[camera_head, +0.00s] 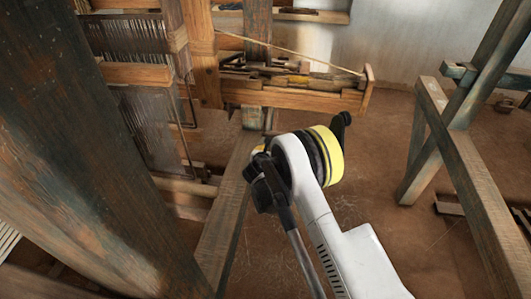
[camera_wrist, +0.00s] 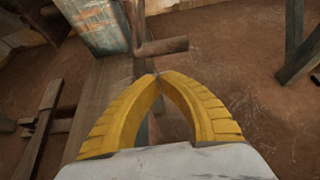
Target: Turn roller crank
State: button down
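In the wrist view, a brown rod-like wooden handle (camera_wrist: 163,46) lies roughly level, joined at its left end to a narrow upright bar (camera_wrist: 139,20). This looks like the roller crank. My gripper (camera_wrist: 157,76) has two yellow ribbed fingers whose tips meet just below the handle in the picture. The fingers are shut with nothing seen between the tips, and the handle appears apart from them. In the head view, my arm hides most of the gripper, and I cannot make out the crank there.
A worn wooden post (camera_wrist: 98,22) stands left of the crank. In the head view, a thick dark beam (camera_head: 75,150) fills the left, and a wooden tray (camera_head: 290,98) with tools sits behind my arm. A frame (camera_head: 470,180) stands right. Bare brown floor (camera_head: 375,150) lies between.

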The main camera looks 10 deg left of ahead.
jog(key=r+b+x, duration=0.1)
jog(key=b+x, duration=0.2)
jog(key=x, duration=0.5)
jog(key=shift+w+f, duration=0.2)
jog(key=shift+w, duration=0.3)
